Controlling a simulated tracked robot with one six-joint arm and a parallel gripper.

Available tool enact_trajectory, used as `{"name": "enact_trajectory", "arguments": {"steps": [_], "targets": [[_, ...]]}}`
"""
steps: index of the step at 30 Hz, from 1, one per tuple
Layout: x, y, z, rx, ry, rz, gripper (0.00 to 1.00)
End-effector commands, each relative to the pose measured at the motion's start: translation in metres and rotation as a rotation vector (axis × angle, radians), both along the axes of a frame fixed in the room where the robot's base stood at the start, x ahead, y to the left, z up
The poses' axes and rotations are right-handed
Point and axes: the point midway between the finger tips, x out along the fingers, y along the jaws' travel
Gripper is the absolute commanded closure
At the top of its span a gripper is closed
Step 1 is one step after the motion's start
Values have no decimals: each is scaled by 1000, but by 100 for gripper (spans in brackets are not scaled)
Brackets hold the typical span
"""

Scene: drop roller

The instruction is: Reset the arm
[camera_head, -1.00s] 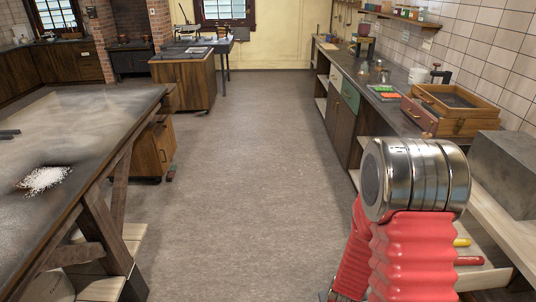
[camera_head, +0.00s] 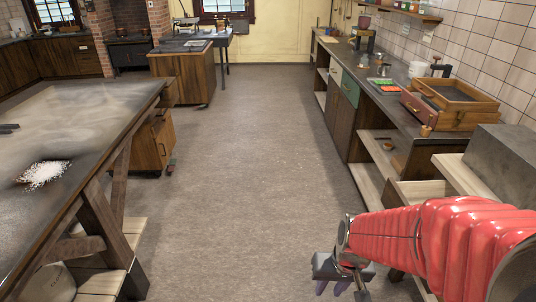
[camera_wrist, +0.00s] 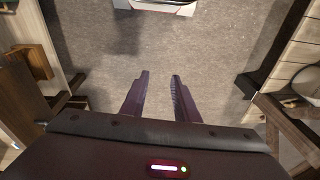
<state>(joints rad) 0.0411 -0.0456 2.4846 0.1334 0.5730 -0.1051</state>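My red-sleeved arm reaches in from the lower right of the head view. My gripper (camera_head: 342,284) is at its end, low over the floor beside the right-hand counter, pointing down. In the wrist view my gripper (camera_wrist: 160,90) shows two dark purple fingers standing apart with bare floor between them. It is open and holds nothing.
A dark worktable (camera_head: 95,115) with a pile of white powder (camera_head: 44,174) stands at the left. A long counter (camera_head: 400,115) runs along the right, with wooden trays (camera_head: 455,100) and open shelves below. The floor (camera_head: 240,160) between them is clear.

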Motion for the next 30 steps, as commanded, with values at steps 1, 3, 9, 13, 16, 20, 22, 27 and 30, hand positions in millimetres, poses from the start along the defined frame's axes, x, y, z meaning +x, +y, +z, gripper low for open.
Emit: {"name": "enact_trajectory", "arguments": {"steps": [1,3,9,13,16,20,22,27,30], "targets": [[-4,0,12,-3,-3,-1,72],[-12,0,25,-5,1,-4,72],[-33,-1,61,-22,-4,-9,72],[-44,-2,84,-37,-25,-5,72],[-52,-4,101,-49,-51,0,72],[-58,-6,123,-63,-105,11,72],[-60,-6,136,-71,-144,16,72],[-62,-6,166,-79,-253,22,72],[-65,-5,181,-80,-307,23,72]]}}
